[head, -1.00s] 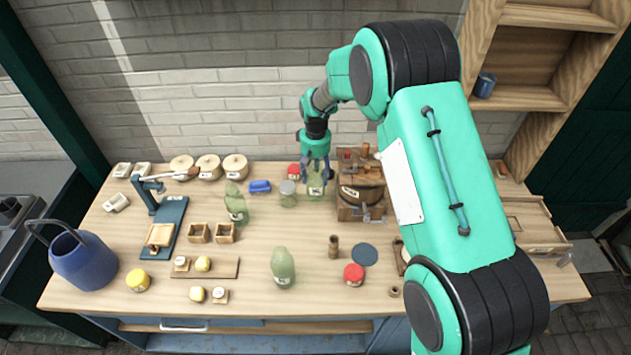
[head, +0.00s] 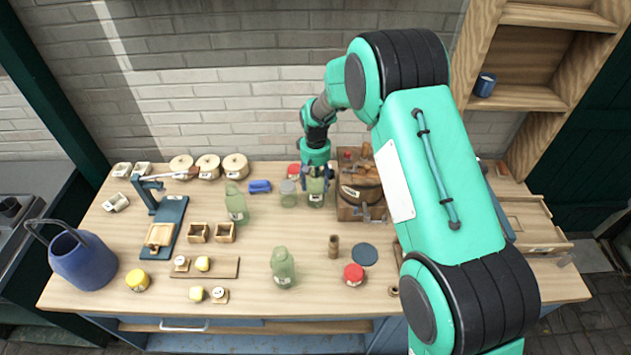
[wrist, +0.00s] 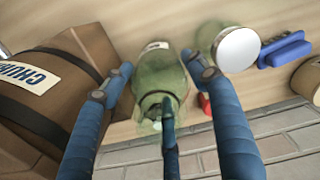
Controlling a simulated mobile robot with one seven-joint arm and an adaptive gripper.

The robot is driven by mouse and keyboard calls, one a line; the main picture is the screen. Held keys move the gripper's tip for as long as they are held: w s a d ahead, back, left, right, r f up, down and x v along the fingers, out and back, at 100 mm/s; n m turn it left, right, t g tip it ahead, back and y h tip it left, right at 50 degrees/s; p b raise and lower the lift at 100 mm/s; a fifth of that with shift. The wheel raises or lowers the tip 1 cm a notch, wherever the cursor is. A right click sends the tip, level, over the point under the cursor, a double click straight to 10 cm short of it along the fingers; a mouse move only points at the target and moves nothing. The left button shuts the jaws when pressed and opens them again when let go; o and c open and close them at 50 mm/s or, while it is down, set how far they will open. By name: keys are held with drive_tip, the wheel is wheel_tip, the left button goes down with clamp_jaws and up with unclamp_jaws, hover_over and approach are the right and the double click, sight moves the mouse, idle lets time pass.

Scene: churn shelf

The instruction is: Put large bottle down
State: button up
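A translucent green bottle with a pale label (head: 316,199) stands upright at the back of the wooden table, under my gripper (head: 316,173). In the wrist view the same bottle (wrist: 160,76) is between the spread blue fingers of my gripper (wrist: 158,72). The fingers look open, with a gap at the left; contact at the right cannot be told. Two other green bottles stand apart, one at the left middle (head: 237,204) and one near the front (head: 283,267).
A brown box-like churn stand (head: 348,212) is close at the bottle's right. A white-lidded jar (head: 288,194) is close at its left, with a blue brush-like item (head: 260,186) beyond. The brick wall (head: 225,110) is behind. Some bare table lies in front.

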drive_tip(key=shift+o, duration=0.9)
drive_tip(key=shift+r, duration=0.1)
wheel_tip(320, 180, up, 12)
drive_tip(key=shift+r, duration=0.1)
idle(0.7)
